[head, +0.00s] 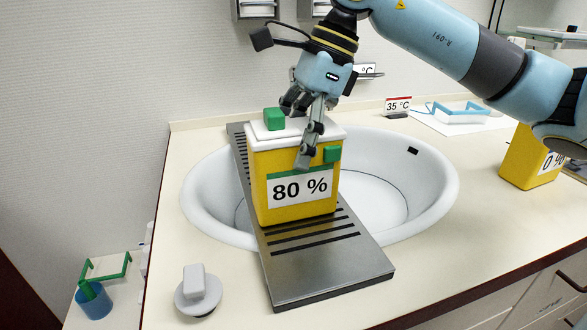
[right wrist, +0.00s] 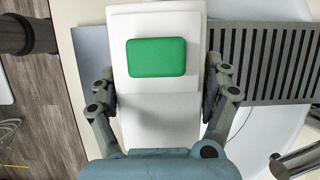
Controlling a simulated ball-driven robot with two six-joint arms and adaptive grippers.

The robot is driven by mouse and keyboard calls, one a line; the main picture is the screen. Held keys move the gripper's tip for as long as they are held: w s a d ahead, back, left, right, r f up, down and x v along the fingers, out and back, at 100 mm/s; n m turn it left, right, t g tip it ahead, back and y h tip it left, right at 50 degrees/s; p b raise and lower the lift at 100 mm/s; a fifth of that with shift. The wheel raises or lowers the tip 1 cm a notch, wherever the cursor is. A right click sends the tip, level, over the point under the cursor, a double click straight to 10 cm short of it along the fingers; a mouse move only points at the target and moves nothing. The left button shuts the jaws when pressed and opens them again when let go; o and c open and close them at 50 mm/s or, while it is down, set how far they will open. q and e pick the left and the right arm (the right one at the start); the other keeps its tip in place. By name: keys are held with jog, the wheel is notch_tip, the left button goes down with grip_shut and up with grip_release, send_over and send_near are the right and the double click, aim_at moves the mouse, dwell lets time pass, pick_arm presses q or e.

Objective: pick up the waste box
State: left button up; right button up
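The waste box is a yellow box (head: 262,196) with a white lid and an "80 %" label. It stands upright on a grooved metal board laid across the sink. A green block sits on its lid, which also shows in the right wrist view as the white lid (right wrist: 160,112). My right gripper (head: 299,130) comes down over the box from above, one finger in front of the labelled face. In the right wrist view its fingers (right wrist: 160,85) lie on both sides of the lid, very close to it; whether they press on it is unclear. My left gripper is not in view.
The metal board (head: 328,277) spans the white sink (head: 425,205). A second yellow box (head: 520,162) stands on the counter at the right. A grey stopper (head: 198,291) lies at the front left. A faucet (right wrist: 298,160) shows near the right wrist.

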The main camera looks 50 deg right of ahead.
jog(key=c, duration=1.1)
jog(key=shift+r, duration=0.1)
